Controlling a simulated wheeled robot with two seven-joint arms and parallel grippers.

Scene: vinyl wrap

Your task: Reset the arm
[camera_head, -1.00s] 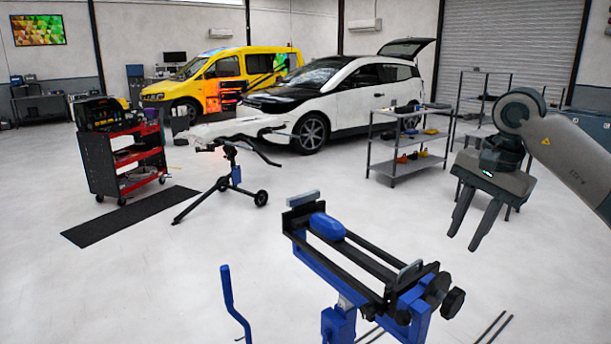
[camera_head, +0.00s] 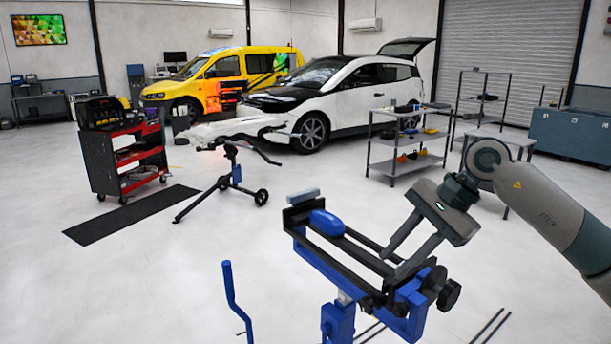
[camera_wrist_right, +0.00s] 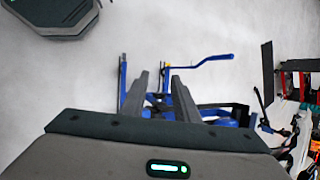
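My right gripper (camera_head: 397,263) comes in from the right in the head view. Its two fingers are apart with nothing between them, and they point down and left, overlapping the near right end of a blue and black stand (camera_head: 335,260) in the picture. I cannot tell whether they touch it. In the right wrist view the gripper (camera_wrist_right: 155,80) also shows two spread, empty fingers, with the blue stand (camera_wrist_right: 222,114) beyond them. A blue rounded object (camera_head: 327,223) lies on the stand. My left gripper is not in view.
A red and black tool cart (camera_head: 122,160) stands at the left, near a dark mat (camera_head: 130,215). A second stand (camera_head: 228,180) is mid-floor. A metal shelf (camera_head: 408,148), a white and black car (camera_head: 350,100) and a yellow van (camera_head: 220,72) are behind. Open floor lies at front left.

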